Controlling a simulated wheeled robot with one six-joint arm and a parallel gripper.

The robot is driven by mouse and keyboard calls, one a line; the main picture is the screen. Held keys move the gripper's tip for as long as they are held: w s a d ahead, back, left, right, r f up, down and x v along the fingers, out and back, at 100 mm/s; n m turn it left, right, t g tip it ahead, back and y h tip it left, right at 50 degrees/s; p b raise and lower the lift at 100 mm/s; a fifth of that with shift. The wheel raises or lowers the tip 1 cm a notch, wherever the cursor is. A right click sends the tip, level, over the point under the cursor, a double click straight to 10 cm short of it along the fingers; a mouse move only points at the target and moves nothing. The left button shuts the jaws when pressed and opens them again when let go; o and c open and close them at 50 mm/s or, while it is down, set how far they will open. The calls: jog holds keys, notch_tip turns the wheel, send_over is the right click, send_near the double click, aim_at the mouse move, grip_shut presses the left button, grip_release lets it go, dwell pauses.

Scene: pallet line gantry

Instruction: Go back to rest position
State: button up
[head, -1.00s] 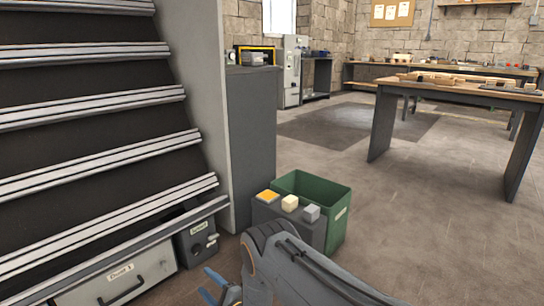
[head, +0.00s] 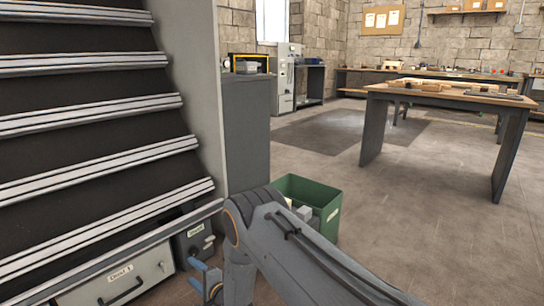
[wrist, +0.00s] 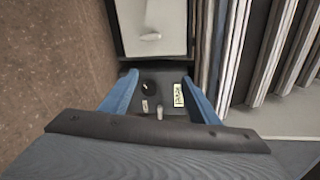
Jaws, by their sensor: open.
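My gripper (head: 205,276) is low at the lower left of the head view, partly cut by my own arm, in front of the shelf unit's base. In the wrist view its two blue fingers (wrist: 160,78) are spread apart with nothing held between them. A small dark box (head: 195,242) with a label and a knob stands beside the drawer; in the wrist view the dark box (wrist: 172,82) shows beyond and between the fingers, apparently not touched.
The sloped shelf unit (head: 90,118) fills the left. A pale drawer (head: 122,278) with a handle is at its foot. A green bin (head: 322,192) stands right of the grey cabinet (head: 246,130), partly behind my arm. Open floor (head: 400,230) lies right, before a worktable (head: 450,95).

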notch_tip(320, 180, up, 9)
jog(key=w+n+h, duration=0.1)
jog(key=n+h, duration=0.1)
jog(key=s+d+r+n+g+h+p, duration=0.1)
jog(key=s+d+r+n+g+h, duration=0.2)
jog(key=r, duration=0.6)
jog(key=s+d+r+n+g+h+p, duration=0.1)
jog(key=s+d+r+n, duration=0.2)
jog(key=s+r, duration=0.45)
jog(key=s+d+r+n+g+h+p, duration=0.1)
jog(key=s+d+r+n+g, duration=0.15)
jog(key=s+d+r, duration=0.7)
jog(key=s+d+r+n+g+h+p, duration=0.15)
jog(key=s+d+n, duration=0.25)
jog(key=s, duration=1.1)
jog(key=s+d+r+n+g+h, duration=0.1)
jog(key=s+d+r+n+g, duration=0.25)
jog(key=s+d+r, duration=0.6)
jog(key=d+r+m+p, duration=0.2)
jog(key=d+r+p, duration=0.4)
jog(key=p, duration=0.6)
jog(key=s+d+r+m+h+p, duration=0.1)
jog(key=d+r+m+p, duration=0.1)
jog(key=d+r+p, duration=0.4)
jog(key=s+d+r+m+h+p, duration=0.1)
jog(key=d+r+p, duration=0.5)
jog(key=r+p, duration=0.6)
jog(key=shift+s+d+r+m+p, duration=0.3)
jog(key=shift+m+p, duration=0.6)
jog(key=shift+p, duration=3.25)
